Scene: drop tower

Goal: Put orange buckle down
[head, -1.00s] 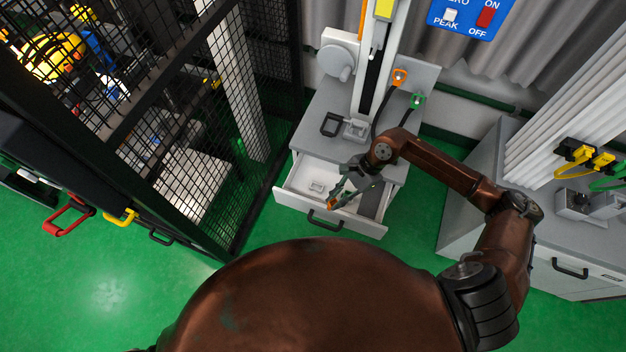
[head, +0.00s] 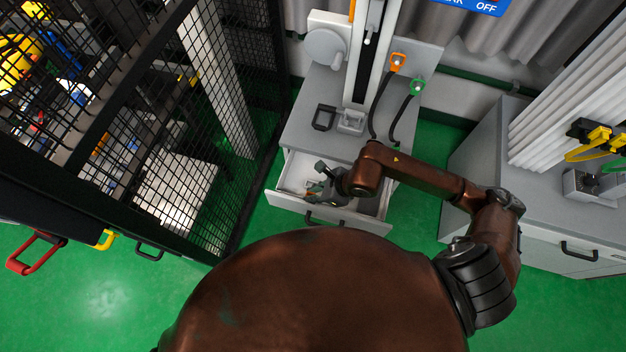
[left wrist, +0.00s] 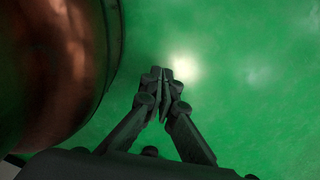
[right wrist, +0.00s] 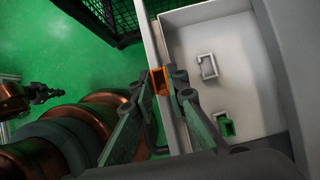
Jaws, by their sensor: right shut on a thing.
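The orange buckle (right wrist: 158,82) is between the fingertips of my right gripper (right wrist: 166,82), which is shut on it. In the right wrist view it appears against the near wall of the open drawer; its height above the drawer is hard to judge. In the head view my right gripper (head: 316,190) is over the left part of the drawer (head: 287,201), and the buckle is mostly hidden. My left gripper (left wrist: 164,78) is shut and empty above the green floor.
A black mesh fence (head: 200,120) stands left of the cabinet. The drawer's far side has bare room.

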